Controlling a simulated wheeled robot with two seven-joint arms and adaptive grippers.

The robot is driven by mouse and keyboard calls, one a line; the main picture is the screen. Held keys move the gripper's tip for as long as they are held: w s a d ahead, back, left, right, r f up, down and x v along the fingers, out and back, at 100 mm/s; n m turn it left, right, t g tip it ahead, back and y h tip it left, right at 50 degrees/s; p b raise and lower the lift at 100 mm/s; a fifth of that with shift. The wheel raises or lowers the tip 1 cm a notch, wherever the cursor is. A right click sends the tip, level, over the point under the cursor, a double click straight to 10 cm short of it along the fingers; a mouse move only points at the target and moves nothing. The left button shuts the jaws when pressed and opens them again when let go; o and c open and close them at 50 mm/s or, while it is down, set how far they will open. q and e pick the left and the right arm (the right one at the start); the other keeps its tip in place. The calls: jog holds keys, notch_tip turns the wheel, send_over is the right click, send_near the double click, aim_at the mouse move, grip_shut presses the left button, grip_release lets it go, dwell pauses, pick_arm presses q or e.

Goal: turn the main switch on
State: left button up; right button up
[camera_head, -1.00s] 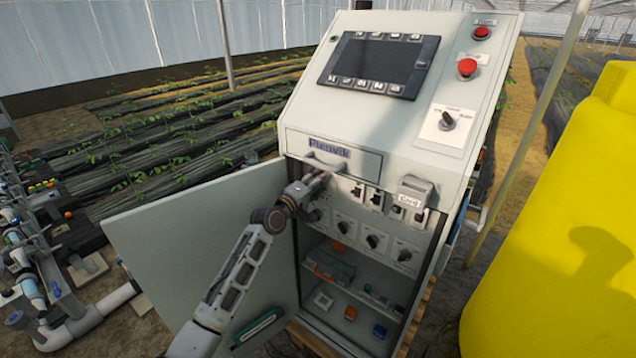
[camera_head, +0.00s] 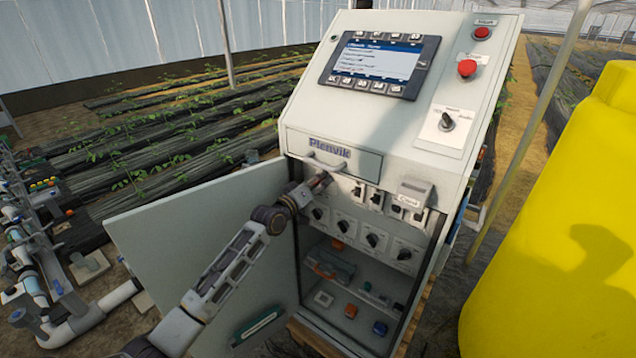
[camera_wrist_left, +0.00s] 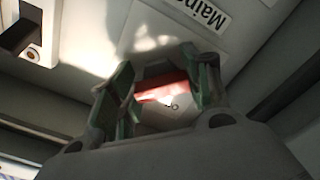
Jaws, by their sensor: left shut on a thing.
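The main switch shows in the left wrist view as a red handle (camera_wrist_left: 162,88) under a label (camera_wrist_left: 207,14) that begins "Main". My left gripper (camera_wrist_left: 166,92) is shut on this handle, with a green-lined finger on each side. In the head view, the left gripper (camera_head: 317,186) is at the upper left of the open cabinet compartment, under the Plenvik drawer (camera_head: 333,156), and hides most of the switch. The display (camera_head: 378,64) on the sloped panel is lit and shows a text list. My right gripper is not in view.
The cabinet door (camera_head: 195,235) stands open to the left, beside my left arm. Rotary knobs (camera_head: 372,240) and small breakers are right of the gripper. A yellow tank (camera_head: 560,230) stands at the right. Pipework (camera_head: 75,310) lies at the lower left.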

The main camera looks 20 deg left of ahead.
pick_arm(q)
jog(key=shift+f, duration=0.2)
jog(key=o, duration=1)
jog(key=shift+r, duration=0.1)
jog(key=shift+s, duration=0.1)
jog(key=shift+v, duration=5.9)
